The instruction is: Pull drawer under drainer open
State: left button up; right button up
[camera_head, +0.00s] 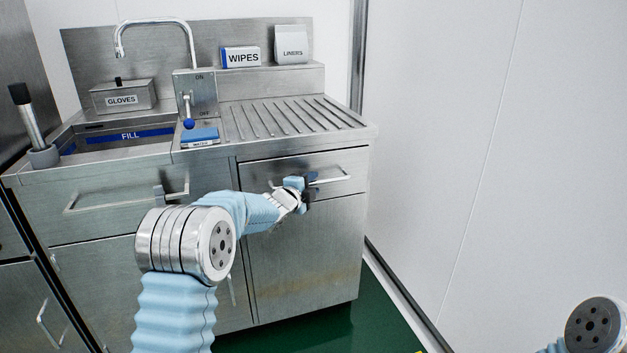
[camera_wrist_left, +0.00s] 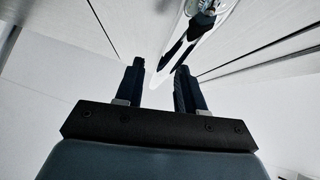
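The drawer under the drainer (camera_head: 262,173) has a plain steel front, which looks flush with the cabinet in the head view. Its pale bar handle (camera_head: 338,178) runs across the right part of the front. My left gripper (camera_head: 310,185) is at the left part of this handle. In the left wrist view, the two dark fingers (camera_wrist_left: 160,78) stand apart, with a shiny curved metal piece, apparently the handle (camera_wrist_left: 163,76), reaching between their tips. I cannot tell whether they touch it. My right gripper is out of view; only part of that arm shows at lower right.
The ribbed drainer (camera_head: 290,118) lies above the drawer, beside the sink basin marked FILL (camera_head: 130,136). Another handled front (camera_head: 120,200) is at left, and a cabinet door (camera_head: 305,255) is below. A white wall (camera_head: 480,130) stands at right. Green floor (camera_head: 370,320) is clear in front.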

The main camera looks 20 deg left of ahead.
pick_arm(q)
jog(key=shift+w+d+f, duration=0.1)
jog(key=shift+w, duration=0.5)
grip_shut()
